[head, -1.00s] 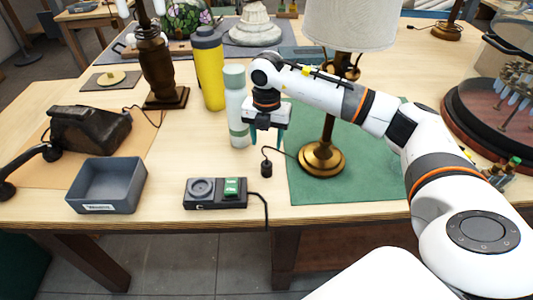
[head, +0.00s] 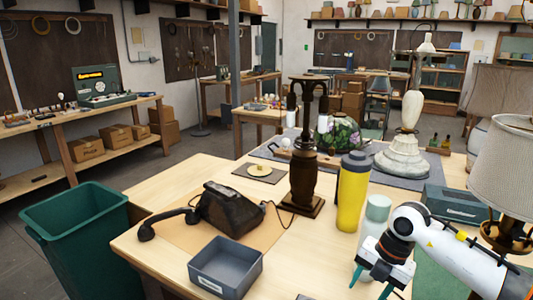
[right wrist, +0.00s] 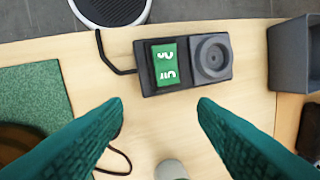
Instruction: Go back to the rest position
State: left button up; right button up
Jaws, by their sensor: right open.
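My right gripper (head: 373,281) is at the lower right of the head view, above the table beside the pale green bottle (head: 375,222). Its two teal fingers are apart with nothing between them. In the right wrist view the open fingers (right wrist: 160,108) point toward the black tester box (right wrist: 183,63) with its green label and round socket. The lamp with the pale shade (head: 505,180) stands at the right edge of the head view, its base out of view. A dark cord end shows by the left finger in the wrist view. My left gripper is not in view.
The grey bin (head: 226,266), old black telephone (head: 230,208), dark wooden lamp post (head: 303,160) and yellow bottle (head: 351,190) stand on the table. A green waste bin (head: 75,225) stands on the floor at left. A marble-like lamp (head: 404,150) stands farther back.

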jog(key=s+a+r+n+y, duration=0.15)
jog(key=a+y, duration=0.35)
jog(key=a, duration=0.5)
jog(key=s+a+r+n+y, duration=0.1)
jog(key=s+a+y, duration=0.1)
jog(key=a+y, duration=0.5)
jog(key=a+r+m+t+y, duration=0.4)
jog(key=a+r+m+t, duration=0.2)
jog(key=r+t, duration=0.3)
jog(key=w+d+f+m+t+h, duration=0.2)
jog(key=d+m+t+h, duration=0.8)
jog(key=m, duration=0.5)
jog(key=s+d+f+m+g+h, duration=0.3)
jog(key=d+f+m+h, duration=0.2)
jog(key=f+h, duration=0.3)
jog(key=s+d+f+m+g, duration=0.1)
jog(key=s+d+f+g, duration=0.1)
jog(key=s+f+g, duration=0.65)
jog(key=s+d+f+m+g, duration=0.15)
jog(key=s+f+g, duration=0.35)
jog(key=s+f, duration=0.85)
jog(key=f, duration=1)
jog(key=s+f, duration=0.2)
jog(key=f, duration=0.9)
jog(key=s+d+f+g, duration=0.2)
jog(key=s+f, duration=1.3)
jog(key=s, duration=0.1)
jog(key=shift+d+f+h, duration=0.25)
jog(key=shift+f+h, duration=0.1)
jog(key=shift+h, duration=0.05)
